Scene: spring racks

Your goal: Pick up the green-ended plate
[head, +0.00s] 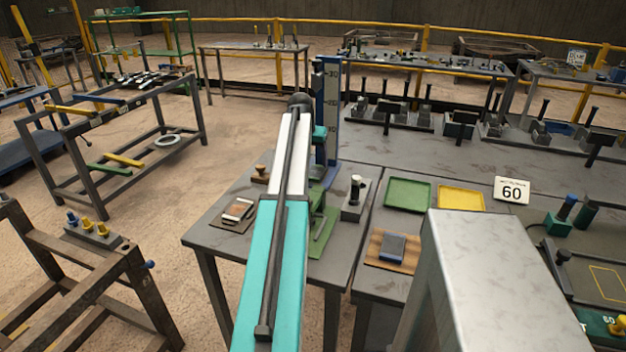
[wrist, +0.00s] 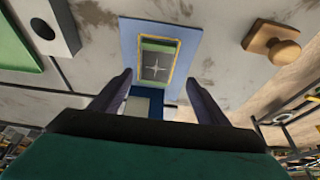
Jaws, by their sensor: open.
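A small dark plate (wrist: 155,66) with a pale cross, a green end and a yellow rim shows in the wrist view. It is set against a flat blue panel (wrist: 187,45), ahead of my fingers. My gripper (wrist: 158,78) is open, with one dark finger on each side of the plate's near end in that picture. I cannot tell how much gap lies between the fingers and the plate. In the head view my arm hides most of the gripper and I cannot make out the plate. A blue scale column (head: 328,95) stands just right of the arm's end.
A wooden knob (head: 261,173) and a small block on a brown mat (head: 232,222) lie left of my arm. A grey block with a post (head: 355,198) stands to its right. Green (head: 408,194) and yellow (head: 461,197) trays lie further right.

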